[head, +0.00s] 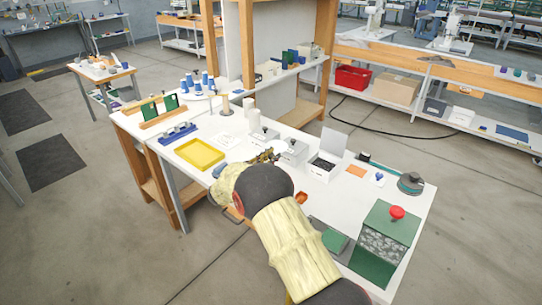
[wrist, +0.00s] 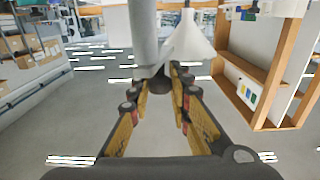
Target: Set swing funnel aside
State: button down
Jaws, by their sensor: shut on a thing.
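The swing funnel (wrist: 190,42) is a white cone at the top of the wrist view, just beyond my fingertips. A light grey upright bar (wrist: 143,35) stands directly left of it. My gripper (wrist: 158,80) is closed around a small dark part at the funnel's base; the exact contact is hard to see. In the head view my gripper (head: 264,157) is over the middle of the white workbench (head: 228,172), mostly hidden by my arm. A pale round shape beside it may be the funnel; I cannot tell.
A yellow tray (head: 200,153) and a blue rack (head: 178,133) lie left of my gripper. White bins (head: 291,151) and an open-lidded box (head: 325,163) stand to its right. A green box with a red button (head: 397,213) is at the near right. Bare bench top is limited.

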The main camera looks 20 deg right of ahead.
jog(key=shift+r, duration=0.1)
jog(key=c, duration=1.7)
grip_release()
jog(key=shift+c, duration=0.2)
jog(key=shift+o, duration=0.5)
jog(key=shift+a, duration=0.1)
jog(key=v, duration=1.1)
jog(key=shift+s+a, duration=0.3)
